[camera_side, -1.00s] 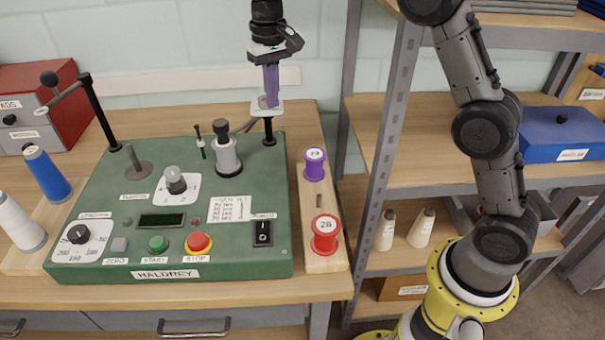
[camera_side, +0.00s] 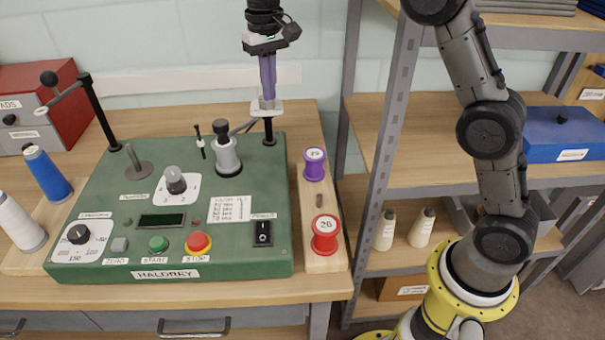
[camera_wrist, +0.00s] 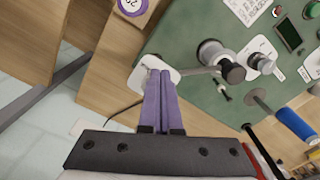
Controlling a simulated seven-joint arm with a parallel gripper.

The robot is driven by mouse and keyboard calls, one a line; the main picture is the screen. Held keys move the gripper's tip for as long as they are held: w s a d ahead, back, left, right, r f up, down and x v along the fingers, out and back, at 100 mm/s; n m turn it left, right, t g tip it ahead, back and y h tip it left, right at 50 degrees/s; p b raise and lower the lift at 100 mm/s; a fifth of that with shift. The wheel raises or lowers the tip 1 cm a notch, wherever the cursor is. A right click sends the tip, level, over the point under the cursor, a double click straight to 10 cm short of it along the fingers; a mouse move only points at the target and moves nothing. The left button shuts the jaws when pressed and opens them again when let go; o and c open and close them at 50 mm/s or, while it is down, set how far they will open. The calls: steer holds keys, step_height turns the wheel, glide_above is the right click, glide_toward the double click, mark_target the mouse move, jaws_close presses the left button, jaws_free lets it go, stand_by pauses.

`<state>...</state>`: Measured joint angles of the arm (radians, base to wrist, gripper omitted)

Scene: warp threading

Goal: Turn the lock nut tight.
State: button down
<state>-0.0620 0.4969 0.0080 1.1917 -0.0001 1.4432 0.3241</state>
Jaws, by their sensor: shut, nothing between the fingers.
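My gripper (camera_side: 268,98) points straight down at the upper middle of the side view, with its purple fingers together and nothing seen between them. Its tips are right over a small white plate (camera_side: 259,107) on a black post (camera_side: 268,131) at the green machine's back right corner. In the wrist view, the fingertips (camera_wrist: 158,74) lie over the same white plate (camera_wrist: 138,80). I cannot make out a lock nut for certain; the fingers hide the plate's middle. Whether the tips touch the plate is unclear.
The green machine (camera_side: 120,200) carries a metal cylinder (camera_side: 228,157) near the post and a tall black post (camera_side: 100,115) at left. Purple (camera_side: 314,165) and red (camera_side: 325,235) spools stand on a wooden strip to the right. A metal shelf upright (camera_side: 390,130) stands further right.

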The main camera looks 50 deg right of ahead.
steer(key=shift+r, duration=1.85)
steer(key=s+d+r+t, duration=0.1)
steer(key=s+r+t, duration=0.1)
steer(key=s+r, duration=0.5)
steer(key=s+d+r+t, duration=0.1)
steer(key=s+r, duration=0.2)
steer(key=s, duration=0.8)
steer(key=s+d+f+n+t, duration=0.1)
steer(key=s+f+n+t, duration=0.1)
steer(key=s+f, duration=1.2)
steer(key=shift+s+f+n+t, duration=0.3)
steer(key=shift+s+f+n, duration=0.05)
steer(key=shift+s+n, duration=0.15)
